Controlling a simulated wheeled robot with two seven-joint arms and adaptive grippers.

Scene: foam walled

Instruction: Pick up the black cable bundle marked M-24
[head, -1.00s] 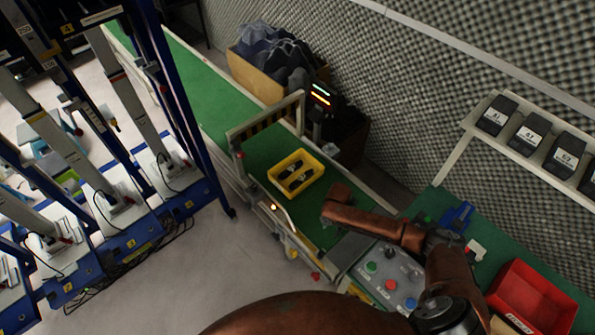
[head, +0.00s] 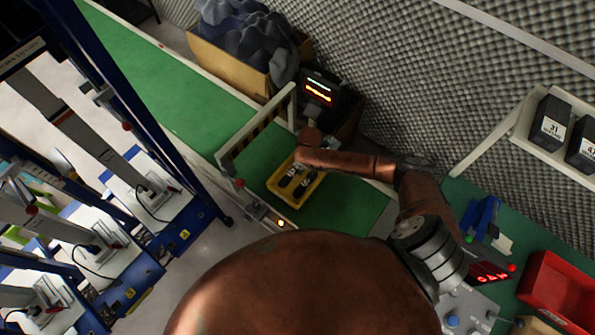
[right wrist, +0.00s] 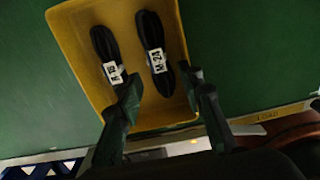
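The black cable bundle marked M-24 (right wrist: 154,42) lies in the yellow tray (right wrist: 74,35), with its white label facing up in the right wrist view. A second black bundle (right wrist: 103,45) with another white label lies beside it on the left. My right gripper (right wrist: 167,98) is open and empty, its fingers over the tray's near part, one on each side of the M-24 bundle. In the head view the yellow tray (head: 289,202) is partly covered by my right arm, and the labels are too small to read there. My left gripper is not in view.
The tray sits on a green conveyor (head: 180,90) beside a white frame (head: 257,128). A red bin (head: 560,290) and a shelf with black boxes (head: 550,122) are right.

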